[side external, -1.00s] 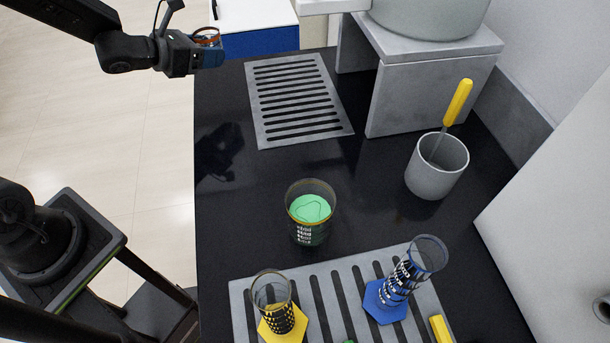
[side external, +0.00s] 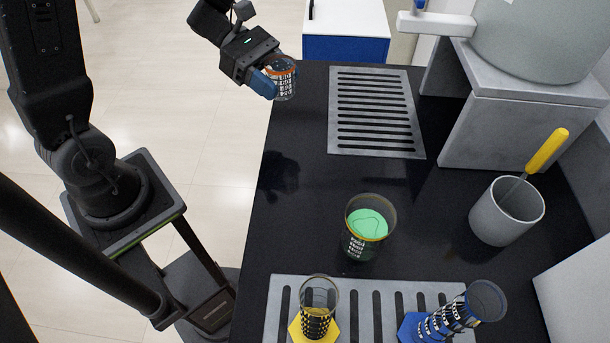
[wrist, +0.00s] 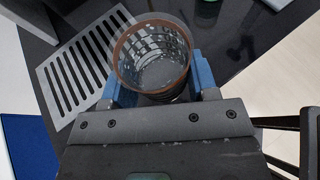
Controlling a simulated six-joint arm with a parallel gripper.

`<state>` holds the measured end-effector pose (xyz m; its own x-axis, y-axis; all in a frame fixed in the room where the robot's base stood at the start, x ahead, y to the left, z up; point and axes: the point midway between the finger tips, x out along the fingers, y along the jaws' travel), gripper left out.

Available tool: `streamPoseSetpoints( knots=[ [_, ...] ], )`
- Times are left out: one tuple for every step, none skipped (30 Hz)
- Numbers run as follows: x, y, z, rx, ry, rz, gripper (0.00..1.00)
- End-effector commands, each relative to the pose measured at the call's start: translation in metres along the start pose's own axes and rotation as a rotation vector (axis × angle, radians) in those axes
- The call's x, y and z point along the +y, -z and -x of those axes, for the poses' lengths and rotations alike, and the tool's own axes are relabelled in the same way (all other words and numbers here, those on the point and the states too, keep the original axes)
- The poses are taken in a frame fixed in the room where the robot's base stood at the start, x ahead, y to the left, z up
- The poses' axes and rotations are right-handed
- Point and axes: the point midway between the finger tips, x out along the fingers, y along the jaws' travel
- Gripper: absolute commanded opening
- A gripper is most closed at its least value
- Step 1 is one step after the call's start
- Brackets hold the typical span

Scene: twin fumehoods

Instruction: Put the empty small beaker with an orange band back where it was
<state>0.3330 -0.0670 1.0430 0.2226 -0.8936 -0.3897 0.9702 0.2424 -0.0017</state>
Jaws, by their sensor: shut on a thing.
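The small beaker with an orange band (side external: 284,80) is clear glass with white markings and looks empty. My gripper (side external: 270,80) is shut on it and holds it in the air near the far left edge of the black counter. In the wrist view the beaker (wrist: 152,58) sits between the blue fingers of my gripper (wrist: 154,92), and I look into its open mouth. A grey slotted plate (side external: 376,112) lies bare on the counter to the right of the beaker; it also shows in the wrist view (wrist: 50,82).
A beaker of green contents (side external: 368,226) stands mid-counter. A yellow-based cylinder (side external: 317,305) and a tilted blue-based cylinder (side external: 462,312) are at the near slotted plate (side external: 280,310). A grey cup (side external: 505,212) with a yellow-handled tool and a grey stand (side external: 500,130) are at right.

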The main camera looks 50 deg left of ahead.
Motion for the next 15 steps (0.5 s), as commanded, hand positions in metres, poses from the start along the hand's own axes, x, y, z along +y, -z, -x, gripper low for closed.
streamPoseSetpoints(
  knots=[
    [-0.011, 0.002, 0.004, 0.0, 0.065, -0.027, 0.23],
    [-0.016, 0.003, 0.005, 0.0, 0.1, -0.043, 0.23],
    [-0.022, 0.004, 0.008, 0.0, 0.138, -0.059, 0.23],
    [-0.026, 0.004, 0.01, 0.0, 0.163, -0.069, 0.23],
    [-0.029, 0.005, 0.011, 0.0, 0.18, -0.078, 0.23],
    [-0.033, 0.006, 0.012, 0.0, 0.201, -0.086, 0.23],
    [-0.035, 0.006, 0.011, -0.001, 0.211, -0.09, 0.23],
    [-0.036, 0.007, 0.009, -0.001, 0.22, -0.093, 0.23],
    [-0.038, 0.008, 0.004, -0.002, 0.227, -0.096, 0.23],
    [-0.04, 0.009, -0.001, -0.001, 0.231, -0.097, 0.23],
    [-0.042, 0.01, -0.007, -0.001, 0.232, -0.097, 0.23],
    [-0.044, 0.011, -0.016, -0.001, 0.233, -0.096, 0.23],
    [-0.046, 0.013, -0.024, -0.001, 0.233, -0.096, 0.23],
    [-0.047, 0.014, -0.032, -0.001, 0.234, -0.095, 0.23],
    [-0.05, 0.015, -0.042, 0.0, 0.233, -0.095, 0.23]
  ],
)
